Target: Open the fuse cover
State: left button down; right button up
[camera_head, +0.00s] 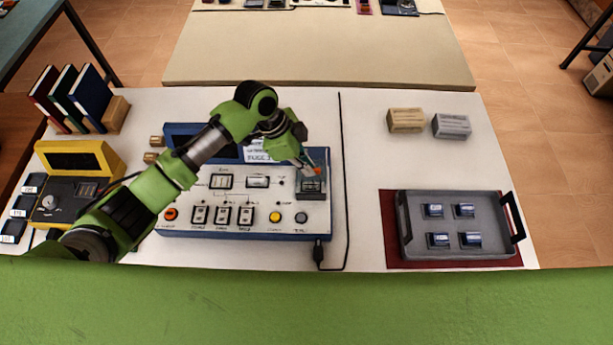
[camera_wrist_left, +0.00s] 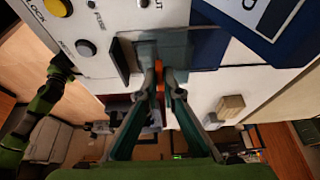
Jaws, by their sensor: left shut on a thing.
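The control panel (camera_head: 235,212) is a white-faced, blue-edged box on the white table. The fuse cover (camera_head: 311,187) is a dark, grey, see-through part at the panel's right side; in the left wrist view it is a grey-teal pane (camera_wrist_left: 170,50). My left gripper (camera_head: 315,165) reaches over the panel from the left and is at the cover's far edge. In the left wrist view its fingertips (camera_wrist_left: 160,78) are closed around a small orange tab (camera_wrist_left: 159,68) at the cover's edge. The gripper partly hides the cover, and I cannot tell how far it is tilted. My right gripper is not in view.
Buttons and switches (camera_head: 223,214) line the panel's front. A black cable (camera_head: 343,180) runs along its right side. A grey tray (camera_head: 455,250) with several small blue parts lies at the right. Two small boxes (camera_head: 406,121) stand behind it. The yellow device (camera_head: 78,160) is at left.

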pick_arm(q)
jog(key=w, duration=0.2)
jog(key=w+b, duration=0.1)
jog(key=shift+w+f, duration=0.2)
jog(key=shift+w, duration=0.2)
jog(key=shift+w+r+b, duration=0.2)
jog(key=shift+w+b, duration=0.15)
jog(key=shift+w, duration=0.05)
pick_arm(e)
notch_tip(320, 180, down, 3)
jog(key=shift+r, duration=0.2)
pick_arm(q)
jog(key=c, duration=2.2)
grip_release()
